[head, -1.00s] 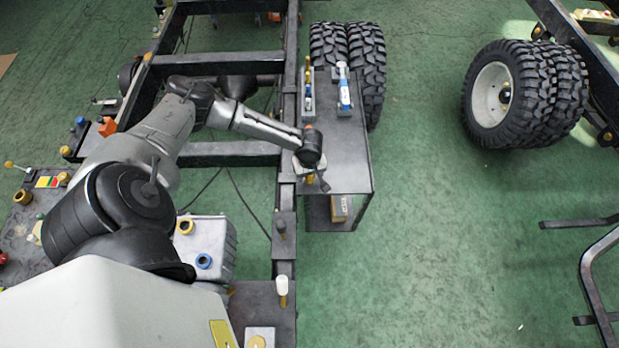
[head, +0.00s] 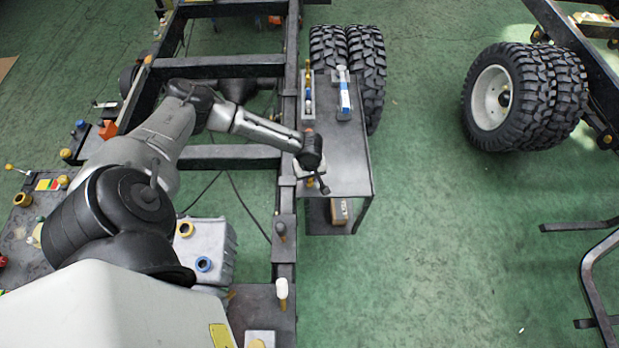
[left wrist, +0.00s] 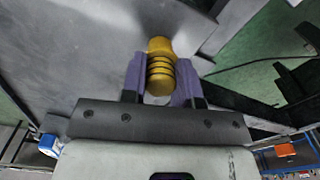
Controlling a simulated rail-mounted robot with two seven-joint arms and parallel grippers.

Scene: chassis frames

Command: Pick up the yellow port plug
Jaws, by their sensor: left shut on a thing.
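The yellow port plug (left wrist: 160,68) is ribbed and sits between the two purple-grey fingers of my left gripper (left wrist: 161,84) in the left wrist view. The fingers touch it on both sides and are shut on it. In the head view my left gripper (head: 312,182) is over the front left part of the dark side table (head: 345,172), close to the chassis rail. The plug is mostly hidden there by my wrist. From these views I cannot tell whether the plug touches the tabletop. My right gripper is not in view.
Narrow trays with a yellow-and-blue item (head: 308,95) and a blue-white tube (head: 344,95) stand at the table's far end. Black tyres (head: 365,70) stand behind it. The chassis rail (head: 288,140) runs along its left. A box (head: 339,211) sits underneath.

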